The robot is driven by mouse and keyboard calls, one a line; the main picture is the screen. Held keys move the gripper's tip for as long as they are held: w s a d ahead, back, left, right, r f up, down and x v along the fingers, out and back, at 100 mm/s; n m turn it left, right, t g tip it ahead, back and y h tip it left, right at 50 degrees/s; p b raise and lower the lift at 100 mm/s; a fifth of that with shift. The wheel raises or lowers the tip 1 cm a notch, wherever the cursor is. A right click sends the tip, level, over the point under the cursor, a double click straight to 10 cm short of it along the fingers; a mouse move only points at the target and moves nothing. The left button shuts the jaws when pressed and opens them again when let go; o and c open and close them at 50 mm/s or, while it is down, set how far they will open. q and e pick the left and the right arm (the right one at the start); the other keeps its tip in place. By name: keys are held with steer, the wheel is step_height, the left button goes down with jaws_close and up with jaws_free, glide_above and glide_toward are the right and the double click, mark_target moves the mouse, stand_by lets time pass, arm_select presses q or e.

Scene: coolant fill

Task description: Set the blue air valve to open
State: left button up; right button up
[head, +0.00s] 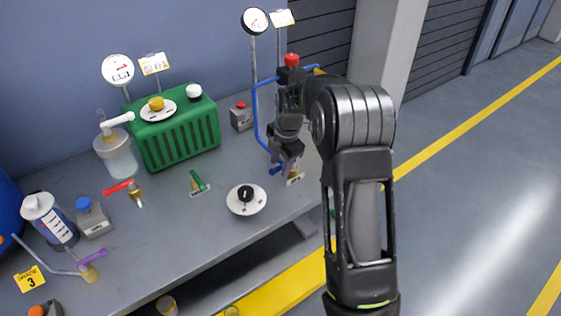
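The blue air valve is at the right end of the bench, largely hidden by my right gripper. A bit of its blue handle (274,171) shows at the lower left of the fingers, and a brass part with a small label (295,179) shows at the lower right. My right gripper (284,161) points down at the valve, with its fingertips at or very near it. I cannot tell whether the fingers touch the handle or how far apart they are. The handle's exact angle is unclear. My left gripper is out of view.
A blue pipe (256,112) rises beside my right gripper, with a red knob (292,60) above. A black dial (246,199), green-handled valve (198,182), red-handled valve (118,187) and green tank (180,135) stand on the bench (170,240). Open floor lies right.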

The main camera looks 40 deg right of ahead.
steer(key=shift+f, duration=0.1)
jaws_close()
stand_by(0.4)
stand_by(1.0)
